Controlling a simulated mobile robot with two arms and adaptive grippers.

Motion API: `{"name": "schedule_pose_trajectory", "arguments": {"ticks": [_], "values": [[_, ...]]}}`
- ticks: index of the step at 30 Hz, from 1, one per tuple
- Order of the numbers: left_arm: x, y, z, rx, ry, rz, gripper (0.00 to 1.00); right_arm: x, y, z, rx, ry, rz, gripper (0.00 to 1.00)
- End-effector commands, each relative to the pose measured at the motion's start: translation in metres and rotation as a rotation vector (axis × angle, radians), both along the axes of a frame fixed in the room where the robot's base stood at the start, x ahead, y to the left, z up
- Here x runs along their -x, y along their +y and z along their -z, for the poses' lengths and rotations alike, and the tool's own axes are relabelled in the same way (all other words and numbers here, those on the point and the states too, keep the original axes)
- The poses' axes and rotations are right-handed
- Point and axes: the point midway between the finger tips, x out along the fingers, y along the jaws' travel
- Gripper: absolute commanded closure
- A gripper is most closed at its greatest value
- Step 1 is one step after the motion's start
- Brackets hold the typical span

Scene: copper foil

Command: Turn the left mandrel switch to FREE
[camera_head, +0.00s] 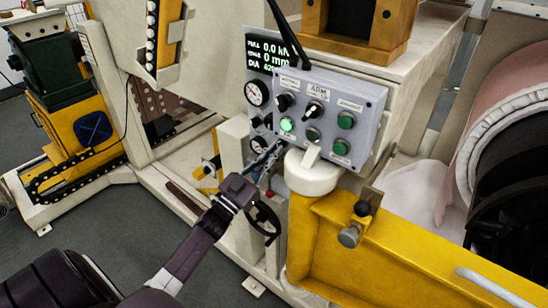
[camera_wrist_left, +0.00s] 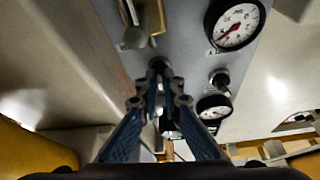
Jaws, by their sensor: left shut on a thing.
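My left gripper (camera_head: 279,146) reaches in from the lower left, just below the lower left corner of the grey control box (camera_head: 362,108). In the left wrist view its blue fingers (camera_wrist_left: 160,75) close together on a dark knob (camera_wrist_left: 158,63) on the grey-blue gauge panel (camera_wrist_left: 187,50). The fingers partly hide the knob, and I cannot read its label or setting. On the control box, a black switch (camera_head: 285,102) and a second switch with a pale pointer (camera_head: 313,110) sit in the upper row, with labels too small to read surely.
Green buttons (camera_head: 345,120) sit on the box's right side. Gauges (camera_wrist_left: 235,22) and another black knob (camera_wrist_left: 219,79) lie right of my fingers. A white-capped yellow beam (camera_head: 400,245) stands close on the right. Grey floor is open at lower left.

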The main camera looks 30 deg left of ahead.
Motion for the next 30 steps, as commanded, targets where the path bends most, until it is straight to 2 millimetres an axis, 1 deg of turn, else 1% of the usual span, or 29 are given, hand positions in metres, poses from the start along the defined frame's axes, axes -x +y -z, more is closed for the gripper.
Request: {"name": "schedule_pose_trajectory", "arguments": {"ticks": [1,6,15,21,30], "values": [[-0.0001,0.0011,0.0008,-0.046,-0.004,0.002,1.0,-0.0003,0.0,0.0042,0.0,0.0,0.0,0.6],[0.0,0.0022,-0.0004,-0.179,-0.016,0.001,1.0,-0.0005,0.0002,0.0086,0.0,-0.001,0.0,0.6],[-0.0002,0.0031,-0.0016,-0.336,-0.028,0.001,1.0,-0.0005,0.0002,0.0124,0.0,-0.001,0.0,0.6],[-0.0002,0.0033,-0.002,-0.382,-0.032,0.0,1.0,-0.0005,0.0002,0.0133,0.0,0.0,0.0,0.6],[-0.0002,0.0035,-0.0022,-0.396,-0.032,-0.001,1.0,-0.0005,0.0002,0.0134,0.0,0.0,0.0,0.6]]}}
